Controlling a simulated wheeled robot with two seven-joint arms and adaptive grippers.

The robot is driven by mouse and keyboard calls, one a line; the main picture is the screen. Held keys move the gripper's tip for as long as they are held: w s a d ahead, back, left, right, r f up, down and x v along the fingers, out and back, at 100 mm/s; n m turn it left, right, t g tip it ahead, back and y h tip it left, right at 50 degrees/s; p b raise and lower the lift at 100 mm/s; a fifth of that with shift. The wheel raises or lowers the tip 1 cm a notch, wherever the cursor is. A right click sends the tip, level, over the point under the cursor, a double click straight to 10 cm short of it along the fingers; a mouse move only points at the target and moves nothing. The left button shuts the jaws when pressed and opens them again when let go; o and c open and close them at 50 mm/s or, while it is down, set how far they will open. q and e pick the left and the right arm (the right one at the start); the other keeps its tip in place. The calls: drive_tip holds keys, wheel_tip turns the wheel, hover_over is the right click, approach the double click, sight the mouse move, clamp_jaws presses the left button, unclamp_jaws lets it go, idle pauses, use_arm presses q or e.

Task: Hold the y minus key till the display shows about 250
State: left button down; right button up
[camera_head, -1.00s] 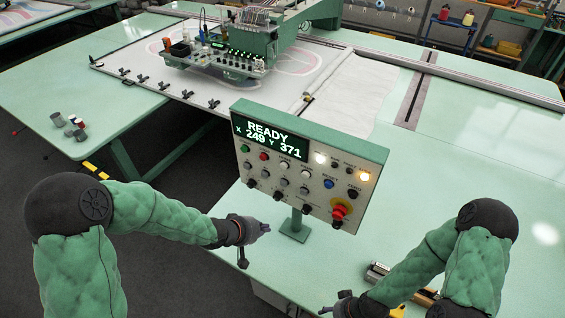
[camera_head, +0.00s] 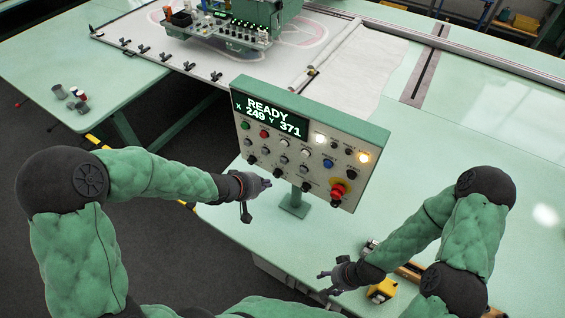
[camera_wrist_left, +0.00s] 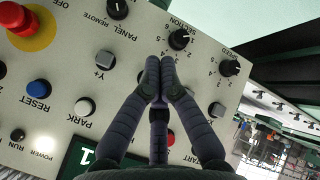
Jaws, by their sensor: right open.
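The green-rimmed control panel (camera_head: 312,145) stands upright on a post. Its display (camera_head: 270,118) reads READY, X 249, Y 371. My left gripper (camera_head: 266,184) is in front of the panel's lower left part. In the left wrist view the panel is upside down, and the left gripper's fingertips (camera_wrist_left: 160,60) are together, below the section knob (camera_wrist_left: 179,39). A grey key labelled with a plus, apparently Y+ (camera_wrist_left: 105,60), is left of the fingers; another grey key (camera_wrist_left: 217,109) is right of them. The fingers hide the panel between; no y minus label is readable. Contact cannot be told. My right gripper (camera_head: 326,283) is open and empty.
A red emergency stop (camera_head: 338,190) is at the panel's lower right. Behind the panel is the tufting head (camera_head: 225,30) over white cloth (camera_head: 350,65). A yellow block (camera_head: 382,290) lies near my right gripper.

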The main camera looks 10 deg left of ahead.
sight(283, 161)
use_arm(q)
drive_tip(key=w+d, duration=0.2)
drive_tip(key=w, duration=0.4)
drive_tip(key=shift+w+d, duration=0.2)
idle(0.4)
idle(1.0)
drive_tip(key=shift+w+d+p, duration=0.15)
drive_tip(key=shift+w+p, duration=0.25)
